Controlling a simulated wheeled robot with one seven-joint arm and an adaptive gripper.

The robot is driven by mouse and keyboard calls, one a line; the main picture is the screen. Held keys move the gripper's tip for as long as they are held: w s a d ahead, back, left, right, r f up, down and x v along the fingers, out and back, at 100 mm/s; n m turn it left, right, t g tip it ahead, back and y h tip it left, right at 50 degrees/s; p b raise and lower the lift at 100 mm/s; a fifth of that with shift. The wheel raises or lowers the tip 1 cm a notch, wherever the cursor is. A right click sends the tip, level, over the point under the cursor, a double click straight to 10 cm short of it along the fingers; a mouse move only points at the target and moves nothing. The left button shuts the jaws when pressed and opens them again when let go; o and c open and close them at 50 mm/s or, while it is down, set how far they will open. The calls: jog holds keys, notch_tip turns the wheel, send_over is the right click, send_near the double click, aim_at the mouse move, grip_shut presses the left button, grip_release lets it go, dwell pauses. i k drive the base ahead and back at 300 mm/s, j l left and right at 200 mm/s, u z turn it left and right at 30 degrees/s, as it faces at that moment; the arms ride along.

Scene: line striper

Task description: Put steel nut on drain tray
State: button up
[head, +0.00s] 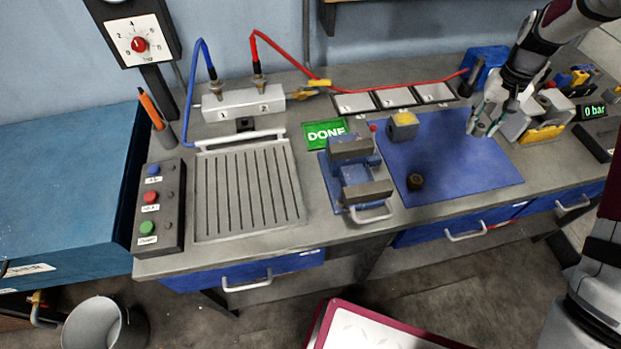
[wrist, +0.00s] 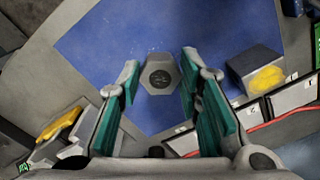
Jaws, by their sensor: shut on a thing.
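The steel nut (wrist: 160,76) is a grey hexagonal piece with a dark centre, seen between my fingertips in the wrist view. My gripper (wrist: 160,72) is shut on it, with a finger against each side. In the head view my gripper (head: 481,121) is over the right part of the blue mat, and the nut is hard to make out there. The drain tray (head: 248,190) is a grey ribbed tray with a raised back bar, on the left of the bench, well away from my gripper. Nothing lies on it.
A blue vise (head: 354,172) stands between the tray and the mat (head: 455,165). On the mat are a grey-yellow block (head: 403,126) and a small dark brown piece (head: 415,181). A button box (head: 158,207) borders the tray's left; a manifold (head: 243,104) with hoses stands behind it.

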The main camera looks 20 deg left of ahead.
aim_at(250, 207)
jog(key=k+l+u, duration=0.4)
jog(key=k+j+u, duration=0.1)
jog(key=k+u, duration=0.2)
jog(key=k+j+u, duration=0.1)
jog(key=u, duration=0.2)
jog(key=k, duration=0.05)
